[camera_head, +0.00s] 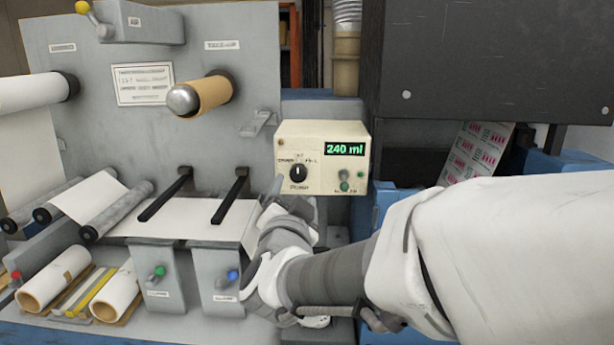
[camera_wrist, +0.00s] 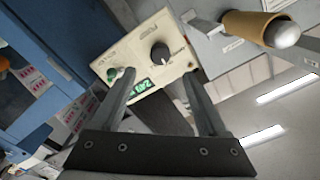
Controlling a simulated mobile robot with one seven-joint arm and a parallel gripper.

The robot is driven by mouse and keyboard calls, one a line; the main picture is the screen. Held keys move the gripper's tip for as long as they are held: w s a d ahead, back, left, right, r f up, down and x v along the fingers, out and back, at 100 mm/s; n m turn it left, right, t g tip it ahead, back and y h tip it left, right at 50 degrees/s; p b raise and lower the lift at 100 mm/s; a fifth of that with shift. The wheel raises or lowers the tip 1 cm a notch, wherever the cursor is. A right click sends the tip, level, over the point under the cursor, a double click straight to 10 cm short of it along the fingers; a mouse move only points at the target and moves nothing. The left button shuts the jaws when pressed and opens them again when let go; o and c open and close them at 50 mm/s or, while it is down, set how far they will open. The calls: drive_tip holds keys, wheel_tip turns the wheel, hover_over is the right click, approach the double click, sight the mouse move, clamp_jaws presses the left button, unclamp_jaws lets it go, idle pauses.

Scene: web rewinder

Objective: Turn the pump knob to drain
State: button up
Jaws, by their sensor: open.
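The pump is a cream box (camera_head: 340,130) with a green display (camera_head: 345,149) reading 240 ml. Its black knob (camera_head: 298,173) is at the front left, with small labels around it that are too blurred to read surely; its white mark seems to point upward. The knob (camera_wrist: 160,52) also shows in the wrist view, beyond the fingertips and between their lines. My gripper (camera_wrist: 158,76) is open and empty, with its fingers apart and not visibly touching the knob. In the head view my gripper (camera_head: 277,193) is just below and left of the knob, partly hidden by my wrist.
Left of the pump is a grey machine panel (camera_head: 130,60) with a brown core (camera_head: 214,92) on a spindle. Two black bars (camera_head: 230,195) stand out above the white web. A dark cabinet (camera_head: 480,60) is at right.

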sight(298, 175)
drive_tip(key=w, duration=0.8)
drive_tip(key=shift+w+d+p, duration=0.1)
drive_tip(key=shift+d+p, duration=0.05)
drive_tip(key=shift+p, duration=0.25)
clamp_jaws()
